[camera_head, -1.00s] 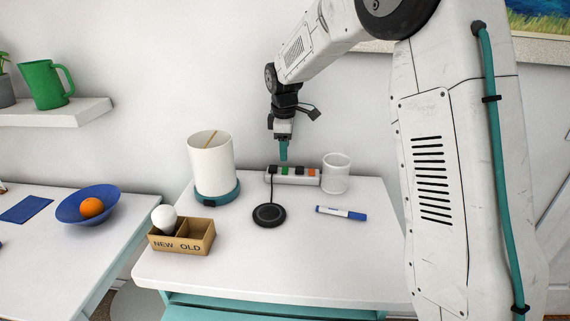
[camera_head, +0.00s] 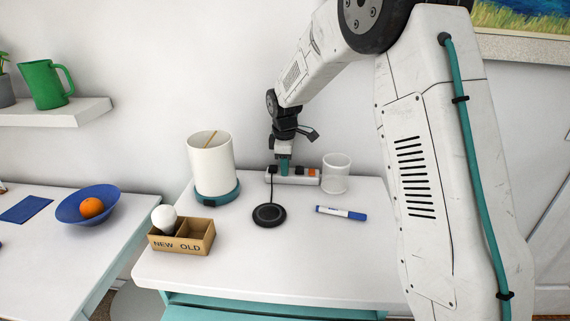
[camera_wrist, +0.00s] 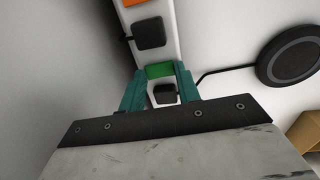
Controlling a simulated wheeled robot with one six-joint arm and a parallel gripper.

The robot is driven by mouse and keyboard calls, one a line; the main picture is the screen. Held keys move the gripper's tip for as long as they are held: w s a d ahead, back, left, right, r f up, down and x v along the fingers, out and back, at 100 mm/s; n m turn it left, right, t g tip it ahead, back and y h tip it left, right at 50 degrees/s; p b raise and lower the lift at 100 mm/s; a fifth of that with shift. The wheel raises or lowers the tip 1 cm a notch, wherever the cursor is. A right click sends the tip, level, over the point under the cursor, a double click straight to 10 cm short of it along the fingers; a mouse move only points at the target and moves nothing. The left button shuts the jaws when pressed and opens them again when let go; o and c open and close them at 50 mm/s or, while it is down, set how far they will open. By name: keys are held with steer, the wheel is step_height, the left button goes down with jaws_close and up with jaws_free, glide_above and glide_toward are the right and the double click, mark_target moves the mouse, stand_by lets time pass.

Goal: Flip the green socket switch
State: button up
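A white power strip (camera_head: 302,180) lies at the back of the white table, against the wall. In the wrist view the green switch (camera_wrist: 160,71) shows on the strip, between my two teal fingertips. My gripper (camera_wrist: 161,74) points down at the strip, its fingers apart on either side of the green switch. I cannot tell whether the fingertips touch it. In the head view my gripper (camera_head: 284,170) covers the green switch. An orange switch (camera_head: 313,172) shows farther right on the strip, and it also shows at the top of the wrist view (camera_wrist: 133,2).
Black plugs (camera_wrist: 149,33) sit on the strip near my fingers. A clear glass (camera_head: 336,174) stands at its right end. A black charging pad (camera_head: 268,214), a marker (camera_head: 341,213), a white canister (camera_head: 212,165) and a divided box (camera_head: 184,238) stand nearby. The table's front is clear.

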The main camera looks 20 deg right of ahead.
steer(key=shift+w+d+g+y, duration=0.1)
steer(key=shift+w+g+y, duration=0.15)
steer(key=shift+g, duration=0.35)
steer(key=o, duration=1)
steer(key=shift+r, duration=0.1)
step_height(320, 180, up, 7)
steer(key=shift+r, duration=0.35)
